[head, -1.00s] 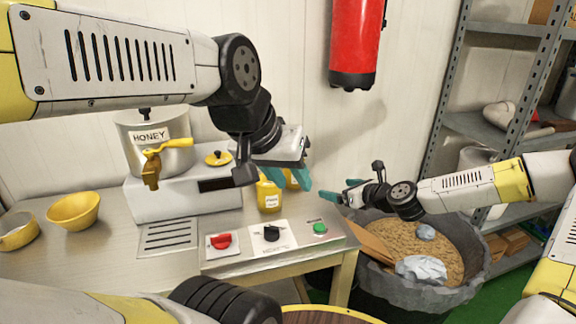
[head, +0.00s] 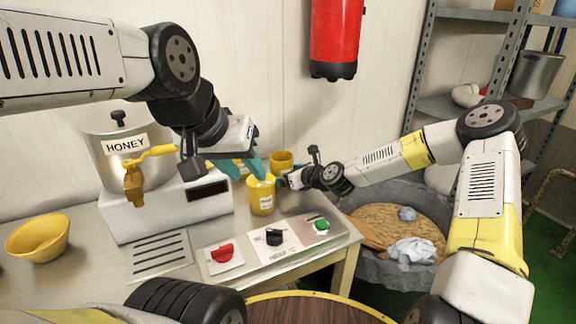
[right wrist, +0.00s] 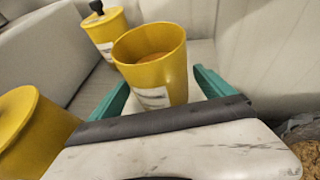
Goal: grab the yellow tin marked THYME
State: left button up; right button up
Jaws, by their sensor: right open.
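Several yellow tins with white labels stand close together at the back right of the bench; I cannot read any label, so I cannot tell which is THYME. In the head view one tin (head: 262,197) is nearer and another tin (head: 282,159) is behind it. My right gripper (right wrist: 162,84) is open, with an open-topped tin (right wrist: 152,66) between its teal fingers in the right wrist view. A tin with a black-knobbed lid (right wrist: 104,29) is beyond it, and a third tin (right wrist: 32,135) is at the left edge. My left gripper (head: 238,164) is open, beside and above the tins.
A HONEY pot (head: 122,155) with a tap stands left on a white unit. A yellow bowl (head: 38,238) is on the bench. The panel has a red knob (head: 222,252), black knob (head: 275,237) and green button (head: 321,226). A grey tub (head: 385,270) stands right of the bench.

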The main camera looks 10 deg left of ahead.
jog(key=shift+w+a+f, duration=0.15)
jog(key=shift+w+a, duration=0.1)
jog(key=shift+c, duration=0.4)
jog(key=c, duration=1.8)
jog(key=shift+c, duration=0.5)
